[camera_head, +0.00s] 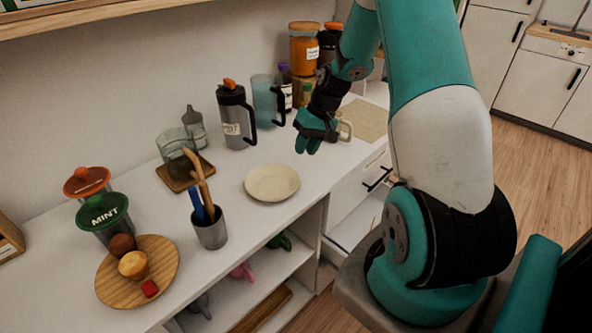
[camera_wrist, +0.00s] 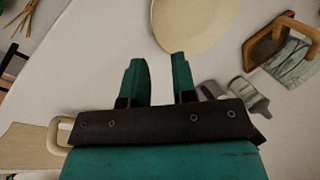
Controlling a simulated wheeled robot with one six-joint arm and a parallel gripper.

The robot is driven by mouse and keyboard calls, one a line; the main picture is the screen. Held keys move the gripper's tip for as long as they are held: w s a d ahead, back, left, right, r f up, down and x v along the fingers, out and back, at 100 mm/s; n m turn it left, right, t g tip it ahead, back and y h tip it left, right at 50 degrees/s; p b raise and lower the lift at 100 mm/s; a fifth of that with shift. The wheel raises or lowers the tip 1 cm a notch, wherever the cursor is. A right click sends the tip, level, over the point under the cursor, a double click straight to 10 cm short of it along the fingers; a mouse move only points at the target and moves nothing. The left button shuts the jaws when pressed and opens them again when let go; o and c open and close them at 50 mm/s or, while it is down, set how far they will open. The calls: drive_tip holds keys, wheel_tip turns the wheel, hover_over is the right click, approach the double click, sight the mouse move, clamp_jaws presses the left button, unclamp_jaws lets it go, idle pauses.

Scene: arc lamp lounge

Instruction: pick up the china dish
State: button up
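The china dish (camera_head: 272,183) is a shallow cream plate lying flat on the white counter, near its front edge. In the wrist view the dish (camera_wrist: 193,22) shows at the top, cut off by the frame edge, beyond my fingertips. My gripper (camera_head: 306,146) is above the counter, to the right of and behind the dish in the head view. In the wrist view my gripper (camera_wrist: 158,62) has its two teal fingers apart with nothing between them. It does not touch the dish.
A grey cup with utensils (camera_head: 210,232) stands left of the dish. A dark tumbler (camera_head: 236,118) and a glass on a wooden coaster (camera_head: 176,150) stand behind it. A round wooden board (camera_head: 163,262) holds food. The counter around the dish is bare.

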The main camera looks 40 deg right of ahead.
sight(294, 176)
drive_tip(key=x, duration=0.9)
drive_tip(key=shift+d, duration=0.1)
drive_tip(key=shift+r, duration=0.1)
clamp_jaws()
